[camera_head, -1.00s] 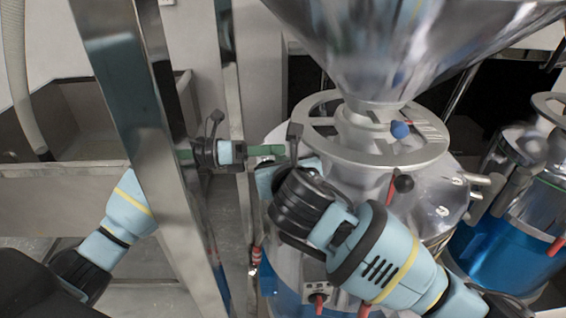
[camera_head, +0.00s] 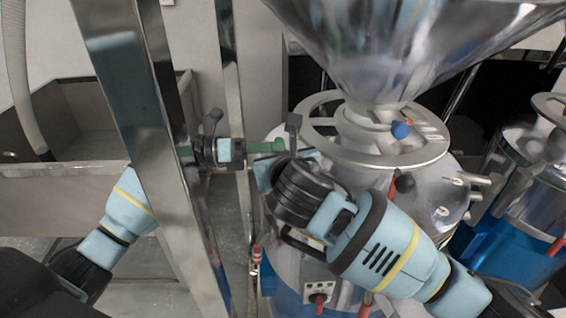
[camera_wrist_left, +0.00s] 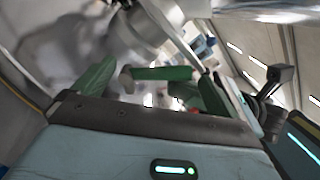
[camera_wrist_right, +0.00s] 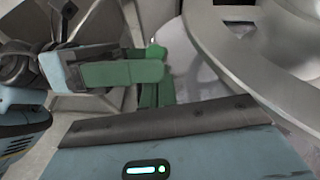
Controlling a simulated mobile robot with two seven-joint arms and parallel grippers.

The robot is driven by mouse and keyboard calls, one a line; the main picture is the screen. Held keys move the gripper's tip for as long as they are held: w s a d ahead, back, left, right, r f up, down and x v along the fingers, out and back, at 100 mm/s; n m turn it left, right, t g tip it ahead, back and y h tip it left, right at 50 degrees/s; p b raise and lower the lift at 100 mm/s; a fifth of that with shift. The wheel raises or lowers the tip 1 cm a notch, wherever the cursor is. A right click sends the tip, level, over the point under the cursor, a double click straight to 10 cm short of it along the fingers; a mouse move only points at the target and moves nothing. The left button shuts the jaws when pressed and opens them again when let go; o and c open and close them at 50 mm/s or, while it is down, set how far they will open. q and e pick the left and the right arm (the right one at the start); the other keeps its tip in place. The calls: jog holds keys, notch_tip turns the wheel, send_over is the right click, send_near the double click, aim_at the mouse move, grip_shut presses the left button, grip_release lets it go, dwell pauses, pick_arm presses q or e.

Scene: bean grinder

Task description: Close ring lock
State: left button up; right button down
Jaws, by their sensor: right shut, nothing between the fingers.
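A flat grey metal ring (camera_head: 320,150) encircles the neck below the steel hopper; I cannot tell for certain that it is the ring lock. It also shows close by in the right wrist view (camera_wrist_right: 215,60). My right gripper (camera_wrist_right: 152,75) is shut and empty, beside the left gripper's finger and the ring. Its fingertips are hidden in the head view.
The steel post (camera_head: 140,130) stands in front of my left arm, with a thinner post (camera_head: 232,80) beside it. The hopper (camera_head: 400,50) overhangs the ring. A second machine with a blue base (camera_head: 500,235) stands at the right. A steel sink (camera_head: 80,135) is at the left.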

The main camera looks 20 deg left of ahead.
pick_arm(q)
jog(key=shift+s+d+f+g, duration=0.2)
jog(key=shift+d+f+g, duration=0.1)
jog(key=shift+f, duration=0.15)
pick_arm(e)
jog(key=shift+r, duration=0.2)
pick_arm(q)
jog(key=shift+s+a, duration=0.1)
jog(key=shift+a, duration=0.2)
jog(key=v, duration=0.7)
jog(key=shift+a+r, duration=0.3)
jog(key=shift+a, duration=0.1)
pick_arm(e)
jog(key=shift+f, duration=0.3)
